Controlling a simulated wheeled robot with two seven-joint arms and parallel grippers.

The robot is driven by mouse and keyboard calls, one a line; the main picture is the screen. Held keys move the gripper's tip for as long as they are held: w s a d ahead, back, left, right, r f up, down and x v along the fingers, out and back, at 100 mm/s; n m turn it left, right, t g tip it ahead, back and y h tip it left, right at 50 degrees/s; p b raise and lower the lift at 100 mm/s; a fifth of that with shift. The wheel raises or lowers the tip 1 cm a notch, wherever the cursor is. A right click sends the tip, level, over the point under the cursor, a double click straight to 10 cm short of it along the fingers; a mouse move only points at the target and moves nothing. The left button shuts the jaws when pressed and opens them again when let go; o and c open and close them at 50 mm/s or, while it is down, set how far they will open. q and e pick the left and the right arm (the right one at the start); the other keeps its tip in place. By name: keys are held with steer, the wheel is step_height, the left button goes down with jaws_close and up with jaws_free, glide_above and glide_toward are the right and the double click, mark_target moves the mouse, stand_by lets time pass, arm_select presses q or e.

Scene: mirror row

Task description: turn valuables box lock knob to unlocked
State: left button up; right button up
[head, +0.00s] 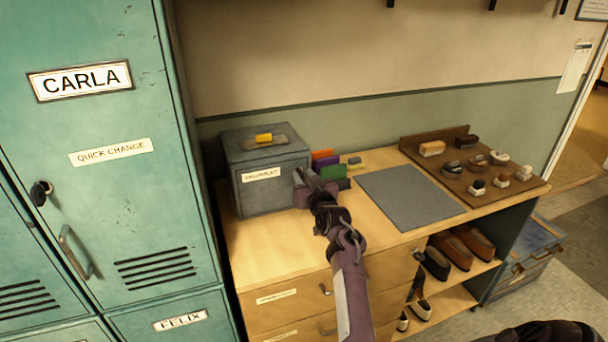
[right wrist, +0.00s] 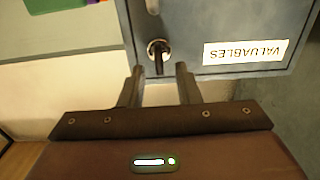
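The grey metal valuables box (head: 262,172) stands on the bench beside the lockers, with a white VALUABLES label on its front. Its lock knob (right wrist: 157,50) shows in the right wrist view as a round metal base with a dark bar pointing down in the picture; the label looks upside down there. My right gripper (right wrist: 159,70) is open, its two fingers either side of the line to the knob, the tips just short of it or at it. In the head view my right gripper (head: 301,180) is at the box's front right and hides the knob. My left gripper is not in view.
A yellow object (head: 264,138) lies on the box lid. Coloured upright items (head: 328,165) stand right of the box. A grey mat (head: 410,197) and a brown board (head: 455,170) with brushes and small pots lie further right. Green lockers (head: 110,190) rise at the left.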

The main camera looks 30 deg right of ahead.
steer(key=shift+w, duration=0.25)
jaws_close()
